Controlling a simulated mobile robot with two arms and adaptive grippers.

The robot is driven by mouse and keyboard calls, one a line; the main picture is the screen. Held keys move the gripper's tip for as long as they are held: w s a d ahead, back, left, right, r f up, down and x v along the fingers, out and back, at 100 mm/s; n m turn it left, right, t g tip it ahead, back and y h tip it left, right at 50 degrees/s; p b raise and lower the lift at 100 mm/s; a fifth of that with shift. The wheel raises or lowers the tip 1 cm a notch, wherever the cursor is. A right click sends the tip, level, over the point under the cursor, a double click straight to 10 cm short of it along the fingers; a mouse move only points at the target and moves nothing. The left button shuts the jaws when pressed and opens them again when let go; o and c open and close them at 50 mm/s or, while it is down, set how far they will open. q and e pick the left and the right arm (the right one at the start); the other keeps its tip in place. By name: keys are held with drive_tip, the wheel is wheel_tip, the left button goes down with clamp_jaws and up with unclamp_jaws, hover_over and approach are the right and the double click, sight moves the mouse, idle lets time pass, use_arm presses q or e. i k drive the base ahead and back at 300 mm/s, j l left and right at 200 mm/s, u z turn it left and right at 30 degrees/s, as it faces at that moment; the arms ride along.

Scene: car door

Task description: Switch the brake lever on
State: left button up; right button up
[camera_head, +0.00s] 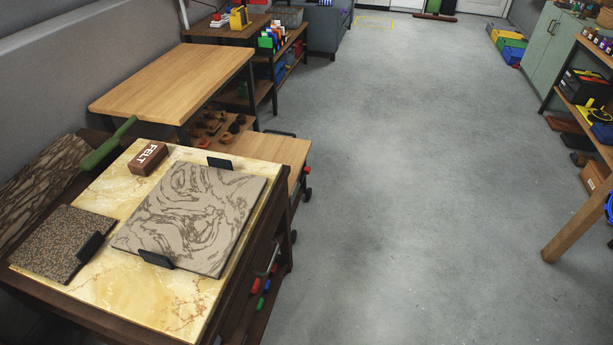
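A long green handle (107,145) sticks up at a slant at the back left edge of a dark-framed bench with a yellow marbled top (180,300). It is the only lever-like thing I see on the bench; I cannot tell for sure that it is the brake lever, or whether it is on or off. Neither of my grippers is in view.
A swirl-patterned slab (190,215), a speckled slab (62,240) and a brown FELT block (148,158) lie on the bench. A wooden table (175,80) stands behind it. The grey floor (400,190) between is clear.

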sight(306, 170)
drive_tip(key=i+l, duration=0.45)
drive_tip(key=i+l+u, duration=0.1)
drive_tip(key=i+l, duration=0.75)
drive_tip(key=l, duration=0.2)
drive_tip(key=i+l+u, duration=0.1)
drive_tip(key=i+l, duration=0.75)
drive_tip(key=l, duration=0.25)
drive_tip(key=i+l+u, duration=0.1)
drive_tip(key=i+l, duration=0.3)
drive_tip(key=l, duration=0.15)
